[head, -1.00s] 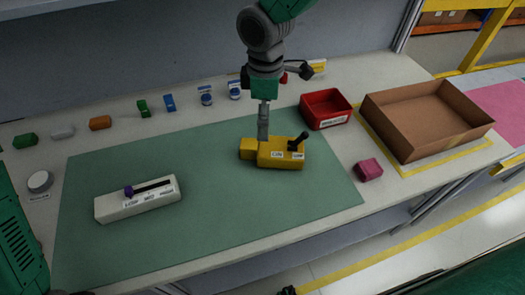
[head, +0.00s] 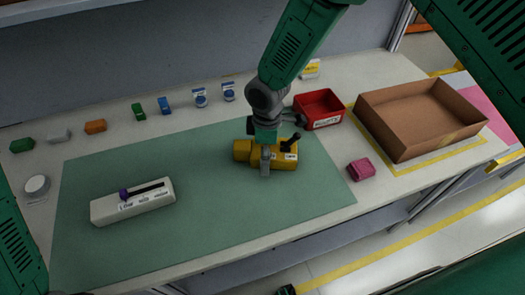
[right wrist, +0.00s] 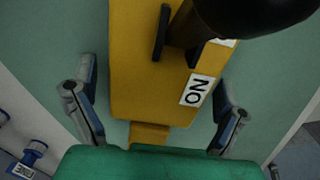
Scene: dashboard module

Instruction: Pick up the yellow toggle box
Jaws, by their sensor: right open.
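The yellow toggle box (head: 284,162), with a black toggle lever (head: 291,145) and a white label, lies on the green mat (head: 210,215). My right gripper (head: 265,168) comes down over its middle and partly hides it. In the right wrist view the yellow toggle box (right wrist: 150,80) lies between the spread fingers of my right gripper (right wrist: 158,115), with green mat showing on both sides. The black lever rises near the top of that view, and the "ON" label is beside it.
A white slider box (head: 133,202) with a purple knob lies left on the mat. A red bin (head: 319,121), a cardboard tray (head: 375,122) and a pink block (head: 360,169) stand to the right. Several small coloured items line the back. The mat between the two boxes is clear.

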